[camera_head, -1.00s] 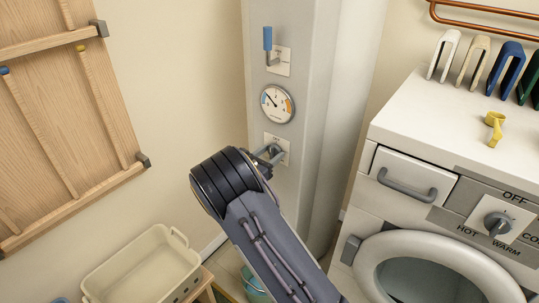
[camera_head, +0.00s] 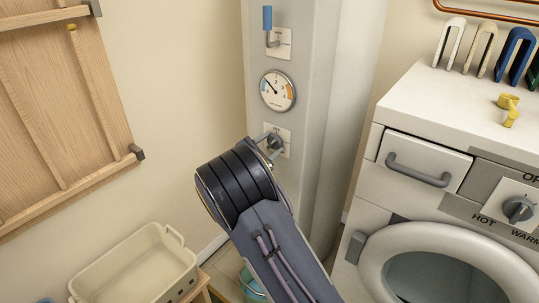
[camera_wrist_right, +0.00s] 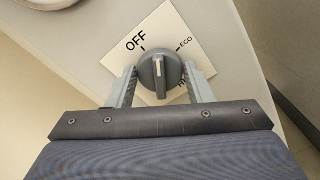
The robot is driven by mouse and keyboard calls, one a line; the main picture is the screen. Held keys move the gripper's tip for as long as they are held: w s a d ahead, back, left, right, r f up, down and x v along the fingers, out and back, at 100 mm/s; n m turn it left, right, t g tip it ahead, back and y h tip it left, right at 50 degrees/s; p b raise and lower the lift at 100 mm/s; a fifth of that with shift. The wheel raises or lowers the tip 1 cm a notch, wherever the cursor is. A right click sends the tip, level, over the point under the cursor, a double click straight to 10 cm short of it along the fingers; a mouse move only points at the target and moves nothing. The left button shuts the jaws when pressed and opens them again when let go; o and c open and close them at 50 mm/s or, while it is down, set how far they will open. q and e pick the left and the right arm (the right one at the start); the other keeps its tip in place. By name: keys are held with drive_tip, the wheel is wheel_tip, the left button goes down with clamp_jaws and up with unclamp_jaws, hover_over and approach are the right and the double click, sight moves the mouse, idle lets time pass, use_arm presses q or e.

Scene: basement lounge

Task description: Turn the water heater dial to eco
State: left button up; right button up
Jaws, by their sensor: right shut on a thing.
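The water heater dial (camera_wrist_right: 160,73) is a round grey knob on a white plate (camera_wrist_right: 115,60) marked OFF, ECO and a third, partly hidden label. Its pale mark runs nearly up and down in the wrist view, with its top end between the OFF and ECO ticks. The dial also shows on the grey column in the head view (camera_head: 276,141). My right gripper (camera_wrist_right: 162,72) is shut on the dial, one finger on each side. In the head view my right wrist hides part of the gripper (camera_head: 268,141). My left gripper is not in view.
A gauge (camera_head: 277,91) and a blue-handled lever (camera_head: 267,20) sit above the dial. A white washer (camera_head: 400,205) with its own dial (camera_head: 518,209) stands at right. A cream basin (camera_head: 140,270) is at lower left, and a wooden rack (camera_head: 60,110) hangs at left.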

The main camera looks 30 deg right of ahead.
drive_tip(key=m+b, duration=0.2)
drive_tip(key=b, duration=0.1)
drive_tip(key=m+b, duration=0.5)
drive_tip(key=b, duration=0.1)
drive_tip(key=shift+f+m, duration=0.3)
drive_tip(key=shift+r+m+b, duration=0.15)
drive_tip(key=shift+m+b, duration=0.65)
drive_tip(key=shift+b, duration=0.25)
drive_tip(key=o, duration=1)
drive_tip(key=shift+r, duration=0.1)
drive_tip(key=shift+a, duration=0.1)
drive_tip(key=p+v, duration=0.1)
drive_tip(key=v, duration=0.6)
drive_tip(key=shift+s+a, duration=0.2)
drive_tip(key=shift+a, duration=0.15)
